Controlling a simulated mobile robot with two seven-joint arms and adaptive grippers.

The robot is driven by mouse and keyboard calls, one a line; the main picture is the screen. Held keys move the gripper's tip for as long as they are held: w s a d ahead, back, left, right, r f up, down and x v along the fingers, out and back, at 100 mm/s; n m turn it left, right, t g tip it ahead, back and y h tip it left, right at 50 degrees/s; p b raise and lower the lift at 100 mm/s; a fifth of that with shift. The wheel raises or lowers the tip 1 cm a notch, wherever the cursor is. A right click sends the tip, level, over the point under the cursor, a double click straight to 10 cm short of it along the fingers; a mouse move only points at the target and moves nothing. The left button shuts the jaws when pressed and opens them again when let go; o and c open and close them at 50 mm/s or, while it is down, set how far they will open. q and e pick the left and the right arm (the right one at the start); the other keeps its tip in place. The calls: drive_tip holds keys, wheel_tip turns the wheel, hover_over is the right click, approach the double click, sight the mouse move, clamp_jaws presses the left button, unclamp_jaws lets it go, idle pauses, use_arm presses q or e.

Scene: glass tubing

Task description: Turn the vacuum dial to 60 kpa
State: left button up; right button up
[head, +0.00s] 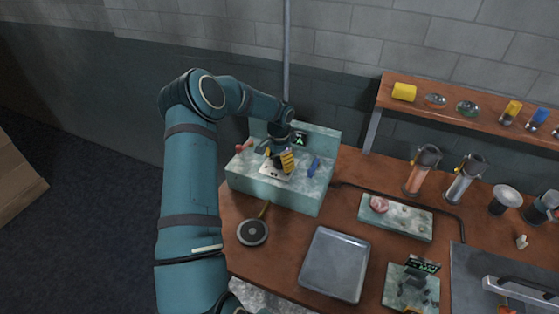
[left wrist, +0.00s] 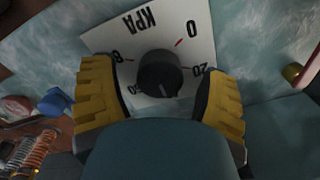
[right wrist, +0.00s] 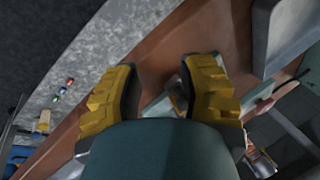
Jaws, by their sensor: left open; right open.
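The vacuum dial is a dark round knob (left wrist: 160,73) on a white plate (left wrist: 110,40) marked KPA, with 0, 20 and other numbers partly hidden. The plate appears upside down in the left wrist view. A pale mark shows on the knob's lower edge, but I cannot tell the exact reading. My left gripper (left wrist: 160,84) is open, its yellow fingers on either side of the knob with gaps visible. In the head view my left gripper (head: 281,160) covers much of the plate (head: 274,171). My right gripper (right wrist: 160,80) is open and empty in the right wrist view.
The plate sits on a pale green marbled unit (head: 270,193) with a blue handle (head: 314,166) to the right and a small green display (head: 300,140) behind. A grey tray (head: 335,264) and a dark round disc (head: 252,232) lie in front.

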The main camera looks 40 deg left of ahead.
use_arm(q)
drive_tip(key=c, duration=1.2)
drive_tip(key=shift+c, duration=0.2)
drive_tip(key=shift+m, duration=0.4)
drive_tip(key=m, duration=0.5)
drive_tip(key=shift+m, duration=0.3)
drive_tip(key=m, duration=0.5)
drive_tip(key=shift+m, duration=0.4)
drive_tip(key=o, duration=1.2)
drive_tip(key=shift+o, duration=0.2)
